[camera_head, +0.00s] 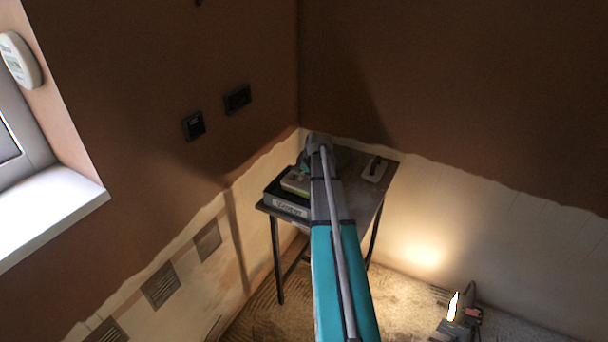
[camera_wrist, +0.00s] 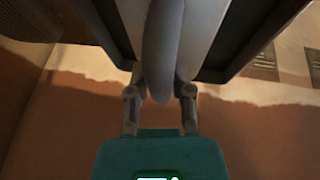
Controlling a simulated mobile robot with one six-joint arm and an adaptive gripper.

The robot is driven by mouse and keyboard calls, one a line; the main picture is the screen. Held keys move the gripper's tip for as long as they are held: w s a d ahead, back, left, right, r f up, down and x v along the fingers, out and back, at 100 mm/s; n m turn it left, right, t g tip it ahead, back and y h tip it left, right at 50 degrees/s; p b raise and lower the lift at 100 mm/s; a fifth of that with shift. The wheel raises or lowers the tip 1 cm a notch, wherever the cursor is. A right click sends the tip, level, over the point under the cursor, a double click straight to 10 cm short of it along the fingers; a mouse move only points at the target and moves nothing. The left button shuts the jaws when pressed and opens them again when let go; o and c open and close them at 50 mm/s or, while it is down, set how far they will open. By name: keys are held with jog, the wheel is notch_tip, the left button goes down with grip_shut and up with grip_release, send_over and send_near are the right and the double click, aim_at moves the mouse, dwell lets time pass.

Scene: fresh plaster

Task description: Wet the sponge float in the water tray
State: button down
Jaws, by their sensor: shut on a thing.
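The water tray (camera_head: 286,207) is a dark box with a pale label on its front, on the left of a small dark table. A pale block, which looks like the sponge float (camera_head: 296,182), shows in or just over the tray, partly behind my arm. In the wrist view my gripper (camera_wrist: 160,75) is shut on the float's grey handle (camera_wrist: 162,45). The float's pale board (camera_wrist: 200,35) lies beyond the handle, between dark edges that look like the tray's. The water and the float's sponge face are hidden, so I cannot tell whether they touch.
The table (camera_head: 345,188) stands in the room's corner. A second, pale float (camera_head: 375,169) with a dark handle lies at its back right. Wall boxes (camera_head: 237,99) are above the left side. A lit work lamp (camera_head: 457,315) is on the floor at right.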

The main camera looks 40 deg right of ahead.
jog(key=shift+s+f+b, duration=0.1)
jog(key=shift+f+b, duration=0.35)
jog(key=shift+b, duration=0.05)
dwell(1.9)
jog(key=shift+r, duration=0.15)
jog(key=shift+r+p, duration=3.35)
jog(key=shift+p, duration=0.2)
